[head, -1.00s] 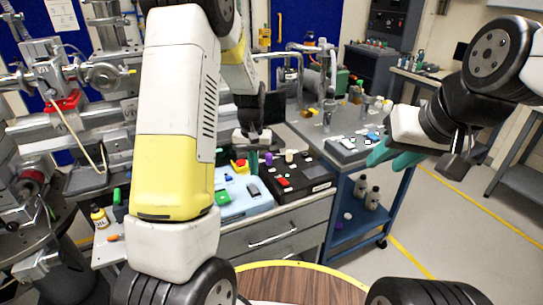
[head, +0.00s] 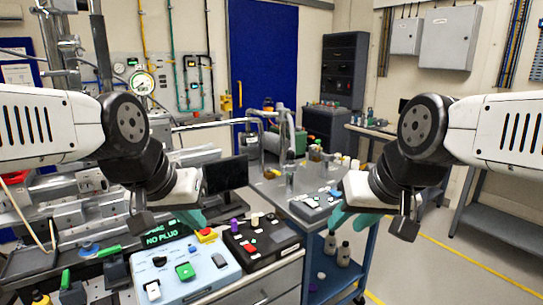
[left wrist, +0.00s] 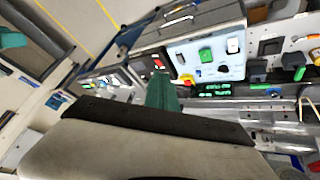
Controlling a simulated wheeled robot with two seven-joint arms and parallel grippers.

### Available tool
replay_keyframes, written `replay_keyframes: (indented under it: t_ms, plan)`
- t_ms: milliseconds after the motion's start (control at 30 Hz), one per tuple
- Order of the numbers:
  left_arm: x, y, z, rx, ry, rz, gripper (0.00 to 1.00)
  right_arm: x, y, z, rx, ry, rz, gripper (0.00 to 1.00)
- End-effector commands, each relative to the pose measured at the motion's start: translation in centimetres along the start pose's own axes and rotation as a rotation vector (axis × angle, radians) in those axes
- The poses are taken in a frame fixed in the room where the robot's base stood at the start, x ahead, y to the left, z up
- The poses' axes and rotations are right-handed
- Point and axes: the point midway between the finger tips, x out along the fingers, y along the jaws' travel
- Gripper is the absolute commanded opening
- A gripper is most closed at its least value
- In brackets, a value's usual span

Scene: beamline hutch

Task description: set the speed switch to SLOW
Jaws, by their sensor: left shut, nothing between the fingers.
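A light-blue control box (head: 200,283) stands on the bench in the lower middle of the head view.
A display (head: 166,237) reading NO PLUG stands behind the box. A red-and-yellow button (head: 206,236) is beside it. A black panel (head: 262,242) with small controls adjoins on the right. A blue cart (head: 325,270) stands further right. Metal beamline parts crowd the left; open floor lies right.

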Motion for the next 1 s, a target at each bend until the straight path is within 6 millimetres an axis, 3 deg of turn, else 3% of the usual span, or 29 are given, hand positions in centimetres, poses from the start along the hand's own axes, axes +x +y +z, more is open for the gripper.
replay_keyframes:
  t_ms: [367,567,767,1000]
  plan:
    - [-0.4,0.1,0.5,0.006,0.015,0.000,0.00,0.0,0.0,0.0,0.000,0.000,0.000,0.36]
    - [0.2,-0.2,-0.6,0.050,-0.018,-0.017,0.00,0.0,0.0,0.0,0.000,0.000,0.000,0.36]
    - [2.7,-1.3,-4.1,0.207,-0.123,-0.057,0.00,0.0,0.0,0.0,0.000,0.000,0.000,0.36]
    - [7.9,-2.8,-8.3,0.433,-0.275,-0.067,0.00,0.0,0.0,0.0,0.000,0.000,0.000,0.36]
